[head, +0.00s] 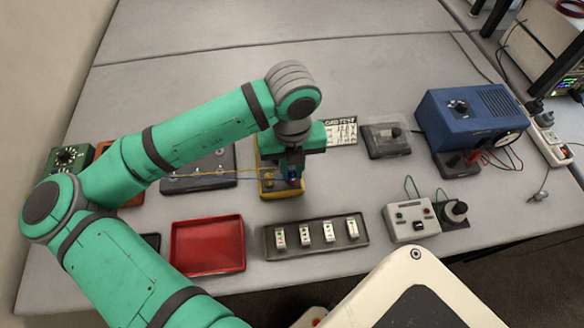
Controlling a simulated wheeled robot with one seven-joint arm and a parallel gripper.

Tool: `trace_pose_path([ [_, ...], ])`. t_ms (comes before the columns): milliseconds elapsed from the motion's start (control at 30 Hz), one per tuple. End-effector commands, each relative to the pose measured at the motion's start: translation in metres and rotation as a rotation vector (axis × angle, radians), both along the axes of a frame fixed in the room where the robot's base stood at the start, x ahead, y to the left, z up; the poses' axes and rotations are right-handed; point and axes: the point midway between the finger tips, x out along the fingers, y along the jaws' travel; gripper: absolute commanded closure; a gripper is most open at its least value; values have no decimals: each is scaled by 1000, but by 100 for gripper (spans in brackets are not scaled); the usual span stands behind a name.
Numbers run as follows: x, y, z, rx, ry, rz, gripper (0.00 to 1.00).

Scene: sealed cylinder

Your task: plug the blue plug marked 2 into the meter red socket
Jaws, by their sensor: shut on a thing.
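My gripper (291,168) points down over the yellow meter (268,193) near the middle of the table. It is shut on a small blue plug (293,181), right above or at the meter's face. I cannot tell whether the plug touches a socket, and its mark is too small to read. The meter's red socket cannot be made out; my gripper and wrist hide part of the meter. A blue lead and a yellow lead (222,171) run left from the meter area across a dark grey panel (205,182).
A red tray (208,247) and a grey tray (316,241) with several white modules stand in front. A small white box (410,222) with a black knob unit, a grey box (387,140) and a blue instrument (468,115) stand to the right. The table behind is clear.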

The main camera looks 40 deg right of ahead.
Motion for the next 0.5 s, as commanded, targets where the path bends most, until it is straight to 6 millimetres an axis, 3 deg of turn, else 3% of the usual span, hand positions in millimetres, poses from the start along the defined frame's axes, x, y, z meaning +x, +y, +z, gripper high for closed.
trace_pose_path([
  [500, 0, 0, -3, 0, 1, 0, 100],
])
